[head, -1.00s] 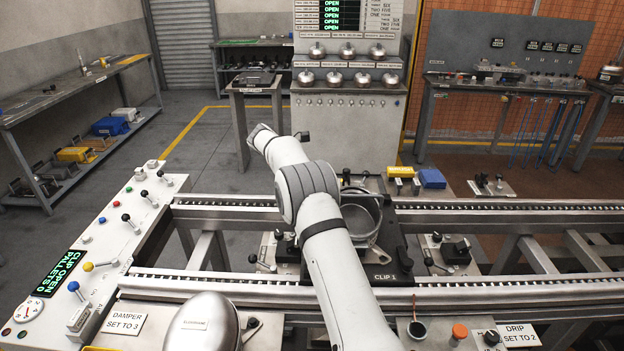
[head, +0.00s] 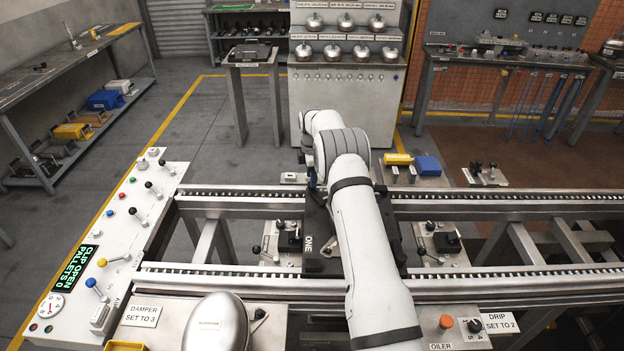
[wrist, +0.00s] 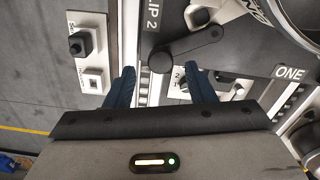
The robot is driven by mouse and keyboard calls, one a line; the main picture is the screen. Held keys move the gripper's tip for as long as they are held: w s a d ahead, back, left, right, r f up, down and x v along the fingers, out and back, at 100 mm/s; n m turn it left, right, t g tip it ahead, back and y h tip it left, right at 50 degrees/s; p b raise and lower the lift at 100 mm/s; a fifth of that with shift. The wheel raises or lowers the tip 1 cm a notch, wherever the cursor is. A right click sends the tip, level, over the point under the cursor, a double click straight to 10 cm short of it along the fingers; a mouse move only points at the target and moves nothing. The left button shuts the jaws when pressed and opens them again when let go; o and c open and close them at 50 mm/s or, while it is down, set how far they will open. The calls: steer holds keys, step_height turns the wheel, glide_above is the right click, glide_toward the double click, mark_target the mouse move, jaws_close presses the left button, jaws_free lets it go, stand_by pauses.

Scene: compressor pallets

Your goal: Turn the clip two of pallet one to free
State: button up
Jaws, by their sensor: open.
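Pallet one is a dark plate with a white ONE label; it sits on the rails, partly behind my arm in the head view (head: 316,262) and close up in the wrist view (wrist: 262,62). Clip two is a dark lever (wrist: 188,49) with a round end, lying slanted across the plate beside the label ending "LIP 2". A metal vessel (wrist: 235,12) stands right of the clip. My gripper (wrist: 163,86) is open and empty, its two blue fingers apart, below the clip in the wrist picture. In the head view, my arm hides most of the gripper and the clip.
Two rails (head: 480,203) run across the head view. A control panel (head: 130,225) with levers and a display reading "CLIP OPEN PALLETS 0" stands left. Small fixtures with black knobs (head: 288,237) flank the pallet. A yellow block and a blue block (head: 427,165) lie behind the rails.

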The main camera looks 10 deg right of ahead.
mark_target(317, 194)
steer(key=shift+f+p, duration=0.4)
steer(key=shift+f, duration=1.35)
jaws_close()
